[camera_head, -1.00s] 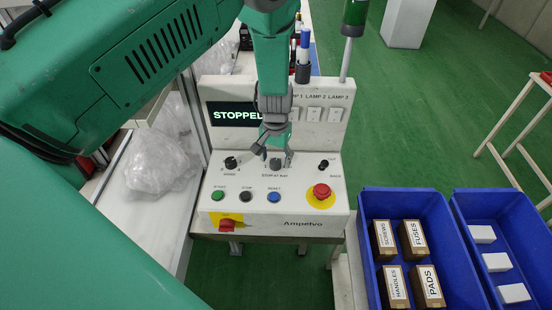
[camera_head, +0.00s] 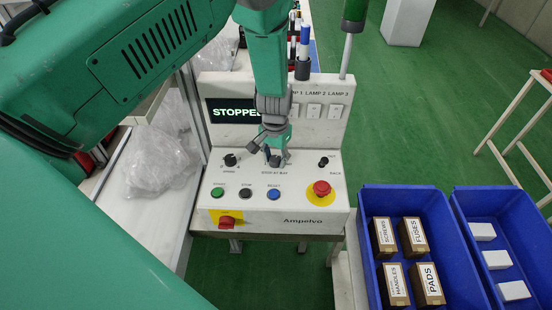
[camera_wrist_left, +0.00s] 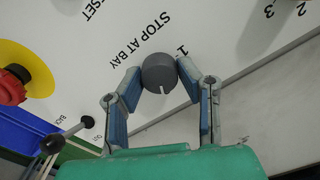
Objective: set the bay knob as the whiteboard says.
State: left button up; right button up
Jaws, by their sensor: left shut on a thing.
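The bay knob is a round dark grey knob (camera_wrist_left: 159,70) marked STOP AT BAY, with a pale notch on its rim. It sits between the two fingers of my left gripper (camera_wrist_left: 160,76) in the left wrist view, with the fingertips against its sides. In the head view my left gripper (camera_head: 274,153) reaches down onto the white control panel (camera_head: 312,168) and largely hides the knob and its numbers. In the wrist view a "1" shows close to the right of the knob; "2" and "3" belong to another dial. No whiteboard is in view, nor my right gripper.
The panel display (camera_head: 235,112) reads STOPPED. A speed knob (camera_head: 230,160) is to the left, a small black lever (camera_head: 323,162) and red emergency button (camera_head: 321,188) to the right. Green, black and blue buttons line the front. Blue crates (camera_head: 447,275) stand at the lower right.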

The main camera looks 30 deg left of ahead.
aim_at(276, 159)
pick_arm(q)
jog(key=shift+m, duration=0.3)
jog(key=o, duration=1.1)
jog(key=shift+o, duration=0.2)
notch_tip(276, 159, up, 12)
jog(key=shift+f, duration=0.1)
